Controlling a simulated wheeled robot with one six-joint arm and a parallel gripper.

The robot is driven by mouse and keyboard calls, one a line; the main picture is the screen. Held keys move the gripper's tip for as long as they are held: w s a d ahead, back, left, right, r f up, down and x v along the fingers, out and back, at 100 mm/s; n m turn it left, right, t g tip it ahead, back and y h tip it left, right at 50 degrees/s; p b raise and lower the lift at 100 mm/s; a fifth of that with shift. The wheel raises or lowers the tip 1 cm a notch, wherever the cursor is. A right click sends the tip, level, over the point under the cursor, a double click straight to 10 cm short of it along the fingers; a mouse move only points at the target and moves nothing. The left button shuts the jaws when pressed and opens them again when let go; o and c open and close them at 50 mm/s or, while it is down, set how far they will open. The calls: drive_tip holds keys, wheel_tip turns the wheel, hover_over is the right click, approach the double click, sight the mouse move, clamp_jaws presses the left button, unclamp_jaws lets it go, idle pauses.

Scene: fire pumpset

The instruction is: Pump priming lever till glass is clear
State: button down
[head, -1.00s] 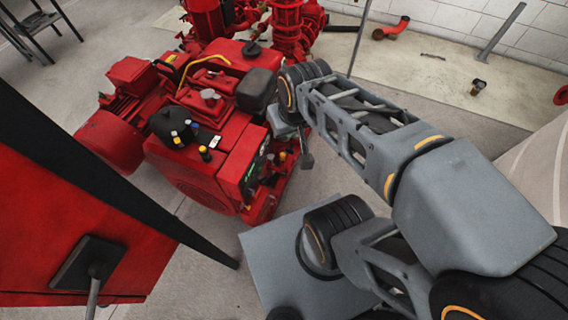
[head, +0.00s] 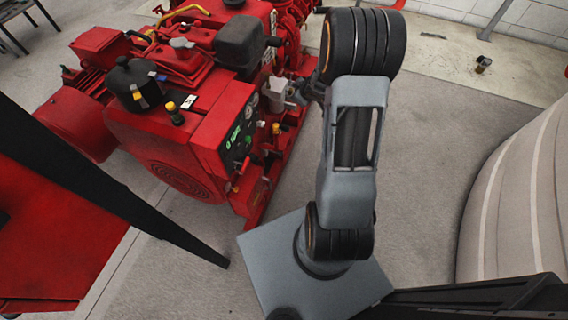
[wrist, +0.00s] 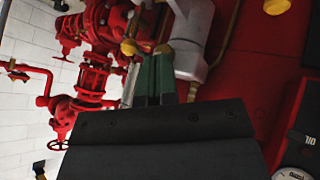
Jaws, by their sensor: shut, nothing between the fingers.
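In the wrist view my gripper (wrist: 155,72) shows as two green fingers close together, shut and empty. Their tips are by a pale grey housing (wrist: 192,45) on the red engine. Brass-coloured fittings (wrist: 162,49) show at the fingertips; I cannot tell whether they touch. I cannot pick out the priming lever or the glass with certainty. In the head view the red engine (head: 190,110) stands left of my arm. A pale grey part (head: 275,93) shows at its right side, beside my wrist, which largely hides the gripper.
A lit control panel (head: 240,135) faces my arm on the engine's near side. Red pipes and valves (wrist: 95,75) stand beyond the gripper in the wrist view. A red panel with a black edge (head: 60,210) fills the left foreground.

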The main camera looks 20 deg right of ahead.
drive_tip(key=s+a+f+n+g+y+b, duration=0.1)
drive_tip(key=s+f+y+b, duration=0.1)
drive_tip(key=f, duration=1)
drive_tip(key=s+f+n+y+b, duration=0.2)
drive_tip(key=f+y+b, duration=0.3)
drive_tip(key=f, duration=0.8)
drive_tip(key=shift+s+a+f+g, duration=0.25)
drive_tip(key=shift+s+a+g, duration=0.15)
drive_tip(key=shift+s, duration=0.35)
drive_tip(key=shift+f, duration=0.1)
drive_tip(key=b+x, duration=0.5)
drive_tip(key=x, duration=0.5)
